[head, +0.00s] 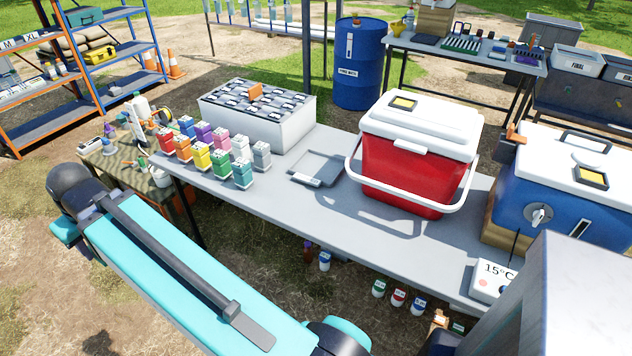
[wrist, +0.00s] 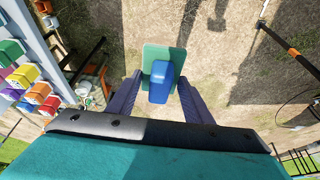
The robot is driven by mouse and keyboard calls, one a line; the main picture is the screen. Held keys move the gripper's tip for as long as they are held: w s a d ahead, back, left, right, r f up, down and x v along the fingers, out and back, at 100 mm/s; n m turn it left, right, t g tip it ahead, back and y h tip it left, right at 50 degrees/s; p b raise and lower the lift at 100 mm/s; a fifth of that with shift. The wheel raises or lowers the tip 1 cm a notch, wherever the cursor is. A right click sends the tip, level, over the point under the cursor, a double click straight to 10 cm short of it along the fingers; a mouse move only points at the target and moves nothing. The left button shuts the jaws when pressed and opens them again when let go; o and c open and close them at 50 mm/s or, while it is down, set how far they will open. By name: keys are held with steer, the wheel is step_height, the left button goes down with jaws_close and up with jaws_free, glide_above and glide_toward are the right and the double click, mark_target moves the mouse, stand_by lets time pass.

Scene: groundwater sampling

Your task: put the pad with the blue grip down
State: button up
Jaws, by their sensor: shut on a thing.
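In the wrist view my gripper (wrist: 160,84) is shut on the blue grip (wrist: 160,92) of the pad. The pad (wrist: 164,54) is a flat green rectangle just beyond the grip, between and past the two purple fingers. Bare dirt ground shows beneath and around it, with no surface seen touching it. In the head view my arm reaches to the left front, and the gripper and pad cannot be made out there.
The long grey table (head: 400,240) carries several coloured bottles (head: 203,157), a white sample box (head: 262,130), a grey tray (head: 318,165) and a red cooler (head: 415,165). A low cluttered table (head: 108,160) stands at left. A blue cooler (head: 560,205) is at right.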

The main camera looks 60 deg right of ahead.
steer(key=s+d+f+b, duration=0.1)
steer(key=s+d+f, duration=0.25)
steer(key=d, duration=0.65)
steer(key=s+d+f+b, duration=0.1)
steer(key=s+d+f, duration=0.25)
steer(key=d, duration=0.65)
steer(key=s+d+f+b, duration=0.2)
steer(key=s+d+f, duration=0.15)
steer(key=d, duration=0.75)
steer(key=s+d+f+b, duration=0.1)
steer(key=s+d+f, duration=0.1)
steer(key=s+d, duration=0.4)
steer(key=s+d+f+b, duration=0.1)
steer(key=s+d+f, duration=0.2)
steer(key=s, duration=0.9)
steer(key=s+d+f+b, duration=0.1)
steer(key=s+d+f, duration=0.1)
steer(key=s+d, duration=0.7)
steer(key=shift+s+d+f, duration=0.1)
steer(key=shift+s+f, duration=0.25)
steer(key=shift+f, duration=0.05)
steer(key=p, duration=0.3)
glide_above(306, 208)
steer(key=shift+w+f, duration=0.1)
steer(key=shift+f, duration=0.6)
steer(key=shift+f, duration=0.15)
